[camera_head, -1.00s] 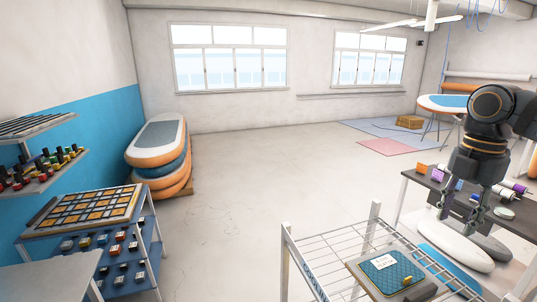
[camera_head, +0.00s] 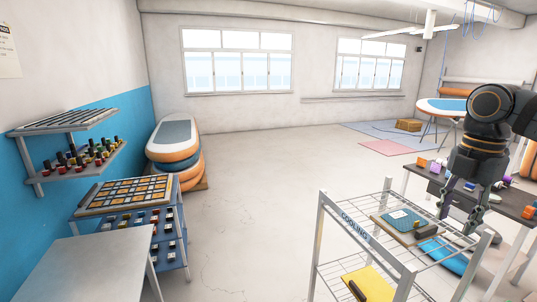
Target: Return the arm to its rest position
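My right gripper (camera_head: 456,222) hangs fingers-down at the right of the view, its arm coming in from the right edge. Its two fingers are spread apart with nothing visible between them. In the picture it overlaps the right part of the wire cooling rack (camera_head: 344,214); whether it touches the rack cannot be told. A teal patterned pad (camera_head: 404,219) on a board lies on the rack's top shelf, left of the gripper. My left gripper is not in view.
A dark worktable (camera_head: 512,205) with small coloured items stands behind the gripper. A yellow sheet (camera_head: 372,284) lies on the rack's lower shelf. Shelves and a blue cart (camera_head: 172,262) stand at the left, stacked boards (camera_head: 172,155) behind. The middle floor (camera_head: 250,200) is clear.

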